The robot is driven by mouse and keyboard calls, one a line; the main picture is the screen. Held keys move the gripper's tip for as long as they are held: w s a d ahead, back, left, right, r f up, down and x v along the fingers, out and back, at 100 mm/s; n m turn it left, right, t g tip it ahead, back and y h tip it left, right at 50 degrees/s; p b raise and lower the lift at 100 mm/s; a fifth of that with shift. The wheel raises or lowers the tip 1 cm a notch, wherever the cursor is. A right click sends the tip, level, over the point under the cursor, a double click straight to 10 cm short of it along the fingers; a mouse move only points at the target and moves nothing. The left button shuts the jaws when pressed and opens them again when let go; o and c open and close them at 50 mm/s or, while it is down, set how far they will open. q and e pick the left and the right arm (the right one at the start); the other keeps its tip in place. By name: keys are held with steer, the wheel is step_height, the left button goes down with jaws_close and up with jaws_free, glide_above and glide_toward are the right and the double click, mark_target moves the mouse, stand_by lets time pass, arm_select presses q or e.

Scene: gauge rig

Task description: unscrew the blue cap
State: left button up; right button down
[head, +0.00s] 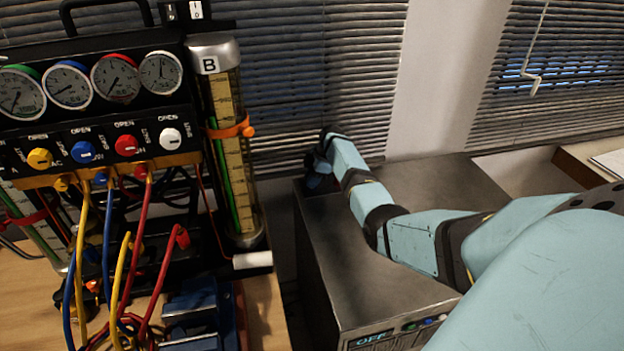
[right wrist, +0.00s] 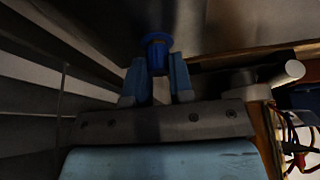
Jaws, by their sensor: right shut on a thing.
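The blue cap (right wrist: 157,52) is a round flanged piece seen in the right wrist view, against the side of a dark metal cabinet. My right gripper (right wrist: 158,80) is shut on it, with one blue finger on each side. In the head view my right arm reaches over the cabinet to its far left edge, where the right gripper (head: 318,172) is small and dark; I cannot make out the cap clearly there. My left gripper is not in view.
The metal cabinet (head: 365,285) has a bare top and small buttons on its front. A gauge rig (head: 95,115) with dials, coloured knobs and hoses stands at left on a wooden table. A tall tube marked B (head: 235,150) stands beside the narrow gap. Window blinds (head: 320,60) are behind.

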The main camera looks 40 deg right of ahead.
steer(key=shift+s+a, duration=0.1)
steer(key=shift+a, duration=0.3)
steer(key=shift+d+r+p, duration=0.1)
steer(key=shift+r+p, duration=0.45)
steer(key=shift+p, duration=0.05)
steer(key=shift+r+p, duration=0.8)
steer(key=shift+r, duration=0.55)
steer(key=shift+d+r+p, duration=0.1)
steer(key=shift+r+p, duration=0.35)
steer(key=shift+p, duration=0.1)
steer(key=shift+r+p, duration=0.35)
steer(key=shift+r, duration=0.15)
steer(key=shift+f, duration=0.1)
